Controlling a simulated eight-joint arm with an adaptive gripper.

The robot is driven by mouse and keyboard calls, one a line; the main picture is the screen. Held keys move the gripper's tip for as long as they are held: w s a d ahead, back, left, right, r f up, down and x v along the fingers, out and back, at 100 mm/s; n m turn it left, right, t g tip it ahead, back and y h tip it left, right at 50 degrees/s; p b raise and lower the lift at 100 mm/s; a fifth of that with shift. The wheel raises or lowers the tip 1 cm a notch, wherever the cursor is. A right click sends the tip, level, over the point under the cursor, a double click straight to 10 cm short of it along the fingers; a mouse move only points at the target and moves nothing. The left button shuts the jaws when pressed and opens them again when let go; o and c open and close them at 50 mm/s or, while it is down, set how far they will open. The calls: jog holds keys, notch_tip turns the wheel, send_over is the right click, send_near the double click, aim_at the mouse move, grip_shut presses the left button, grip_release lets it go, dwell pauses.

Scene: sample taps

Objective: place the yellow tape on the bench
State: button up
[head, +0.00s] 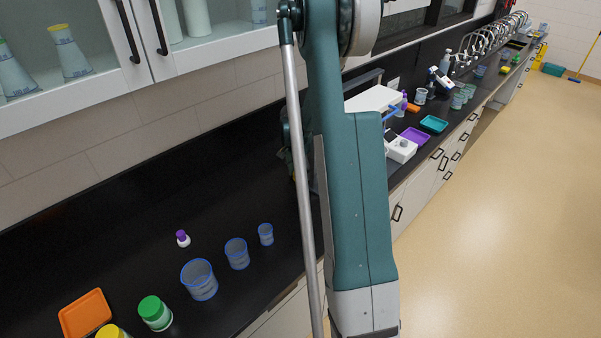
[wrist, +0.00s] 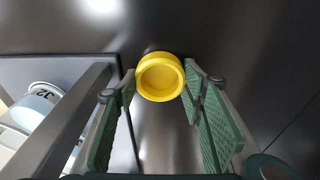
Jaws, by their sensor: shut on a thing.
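The yellow tape (wrist: 160,78) is a round yellow roll with a raised rim in the wrist view. My gripper (wrist: 160,84), with green ribbed fingers, is shut on it, one fingertip at each side. A dark, shiny surface lies behind the tape; I cannot tell whether they touch. The black bench (head: 110,235) runs along the wall in the head view. There my arm hides the tape and the gripper's fingers.
On the near bench stand blue-rimmed beakers (head: 199,280), a green-lidded jar (head: 155,312), a purple-capped bottle (head: 183,238) and an orange tray (head: 85,313). Glass-door cabinets (head: 120,50) hang above. A grey bar (wrist: 75,120) and a white container (wrist: 38,103) are left of my gripper.

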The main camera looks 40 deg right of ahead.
jog(key=shift+f, duration=0.15)
jog(key=o, duration=0.6)
jog(key=shift+o, duration=0.2)
notch_tip(320, 180, up, 12)
jog(key=a, duration=0.1)
jog(key=shift+a, duration=0.4)
dwell(0.8)
jog(key=shift+a, duration=0.1)
